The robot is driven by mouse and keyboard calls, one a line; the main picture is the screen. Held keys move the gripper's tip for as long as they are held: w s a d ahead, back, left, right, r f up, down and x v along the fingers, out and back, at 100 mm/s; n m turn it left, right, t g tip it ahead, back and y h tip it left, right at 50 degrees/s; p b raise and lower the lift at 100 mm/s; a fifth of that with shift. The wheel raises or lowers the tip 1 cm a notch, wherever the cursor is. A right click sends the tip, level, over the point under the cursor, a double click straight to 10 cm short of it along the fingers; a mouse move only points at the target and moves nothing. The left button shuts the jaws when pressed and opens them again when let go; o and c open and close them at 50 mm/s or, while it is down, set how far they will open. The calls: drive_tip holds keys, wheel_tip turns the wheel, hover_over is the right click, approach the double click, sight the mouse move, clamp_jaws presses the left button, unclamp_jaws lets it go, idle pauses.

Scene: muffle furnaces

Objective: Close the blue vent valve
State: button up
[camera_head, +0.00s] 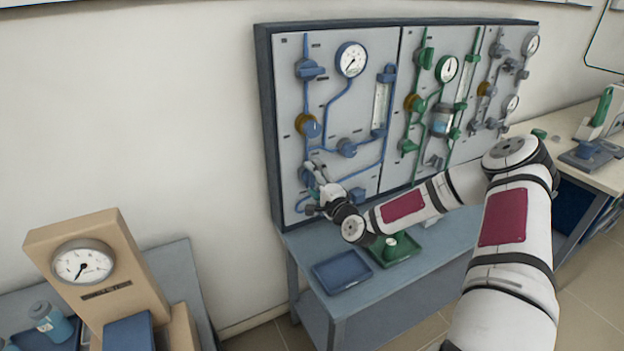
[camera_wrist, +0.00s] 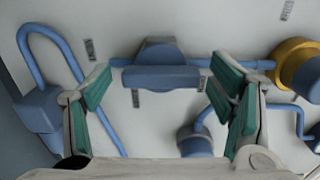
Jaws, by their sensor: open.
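A blue valve (camera_wrist: 160,72) with a wide bar handle is centred ahead of my gripper (camera_wrist: 160,92) in the wrist view. The handle lies along the blue pipe that runs sideways there. The two green-padded fingers are apart, one on each side of the handle, with no contact visible. In the head view my gripper (camera_head: 316,176) is at the lower left of the blue panel section (camera_head: 334,100) and partly covers the valve there. The labels are too small to read, so I cannot confirm which valve is the vent.
Close by in the wrist view are a gold-collared blue knob (camera_wrist: 296,62), another blue fitting (camera_wrist: 195,140) and a curved blue pipe (camera_wrist: 40,40). In the head view, a blue tray (camera_head: 342,271) and a green tray (camera_head: 402,252) lie on the bench below the panel.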

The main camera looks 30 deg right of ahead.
drive_tip(key=shift+w, duration=0.5)
drive_tip(key=c, duration=1.2)
drive_tip(key=shift+o, duration=0.2)
